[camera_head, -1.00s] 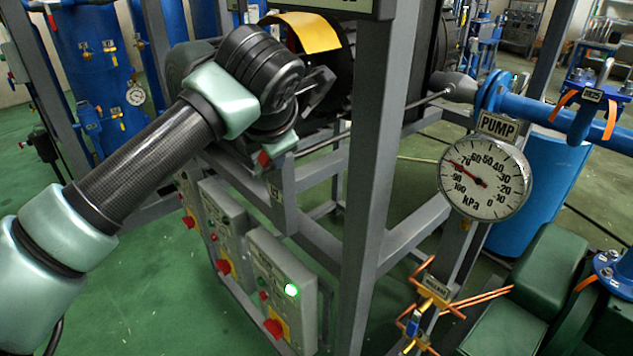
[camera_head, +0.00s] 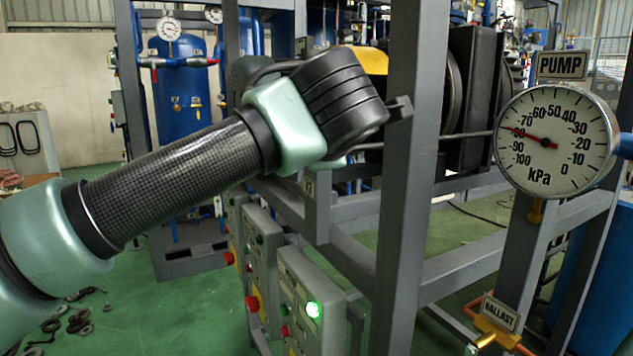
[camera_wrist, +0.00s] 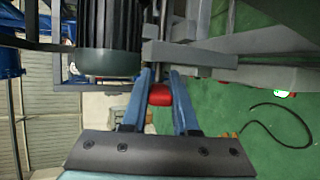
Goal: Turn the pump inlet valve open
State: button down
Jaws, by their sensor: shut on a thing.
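In the wrist view the two blue fingers of my gripper (camera_wrist: 160,82) are closed on a small red part (camera_wrist: 160,96), which looks like a handle. It sits between the fingers, just short of their tips. The frames do not show clearly whether it belongs to the pump inlet valve, and no valve body can be made out around it. In the head view my arm reaches in from the left to the frame, and the gripper is hidden behind its dark wrist.
A grey upright post (camera_head: 405,180) stands just right of my wrist. Control boxes with red knobs (camera_head: 308,300) and a lit green lamp are below. The BALLAST valve (camera_head: 497,325) is at the lower right.

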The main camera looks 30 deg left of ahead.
jog(key=f+t+y+b, duration=0.1)
jog(key=b, duration=0.3)
jog(key=f+m+b, duration=0.1)
jog(key=b, duration=0.3)
jog(key=shift+s+d+f+t+y+b, duration=0.1)
jog(key=shift+d+f+t+y+b, duration=0.1)
jog(key=shift+d+t+y+b, duration=0.2)
jog(key=shift+t+b, duration=0.3)
jog(key=shift+b, duration=0.8)
jog(key=shift+r, duration=0.1)
jog(key=c, duration=0.7)
grip_release()
jog(key=shift+a, duration=0.1)
jog(key=shift+s, duration=0.1)
